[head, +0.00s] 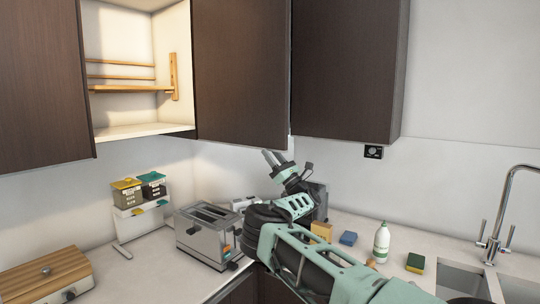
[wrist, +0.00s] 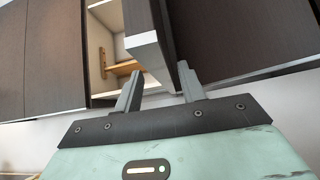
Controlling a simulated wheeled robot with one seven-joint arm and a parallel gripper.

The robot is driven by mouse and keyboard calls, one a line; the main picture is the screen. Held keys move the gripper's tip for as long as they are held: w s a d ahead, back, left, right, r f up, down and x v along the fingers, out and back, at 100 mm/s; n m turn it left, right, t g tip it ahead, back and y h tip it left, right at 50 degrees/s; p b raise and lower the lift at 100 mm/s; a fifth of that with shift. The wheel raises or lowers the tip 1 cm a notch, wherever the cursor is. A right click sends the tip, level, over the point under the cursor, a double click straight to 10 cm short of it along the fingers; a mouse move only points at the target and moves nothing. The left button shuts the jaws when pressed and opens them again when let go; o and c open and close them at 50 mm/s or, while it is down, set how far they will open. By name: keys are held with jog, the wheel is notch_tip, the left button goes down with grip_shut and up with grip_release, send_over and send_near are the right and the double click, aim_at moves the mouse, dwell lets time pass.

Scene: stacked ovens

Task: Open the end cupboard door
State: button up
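Dark brown upper cupboards hang on the wall. The rightmost one (head: 346,70) is last in the row and looks shut; I take it as the end cupboard. To its left, another dark door panel (head: 240,72) stands beside an open compartment with a wooden rack. My gripper (head: 274,156) is pointed up, just under the lower right corner of that panel. In the wrist view my gripper (wrist: 158,84) has its two fingers apart. A dark panel's pale lower edge (wrist: 147,50) shows between and beyond them. Whether they touch it I cannot tell.
The worktop below holds a toaster (head: 208,236), a wooden-lidded box (head: 45,275), a rack of jars (head: 140,200), a white bottle (head: 382,242) and sponges (head: 415,263). The sink tap (head: 505,215) stands at the right. The wall right of the cupboards is bare.

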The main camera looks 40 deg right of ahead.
jog(key=b+v, duration=0.6)
jog(key=v, duration=1)
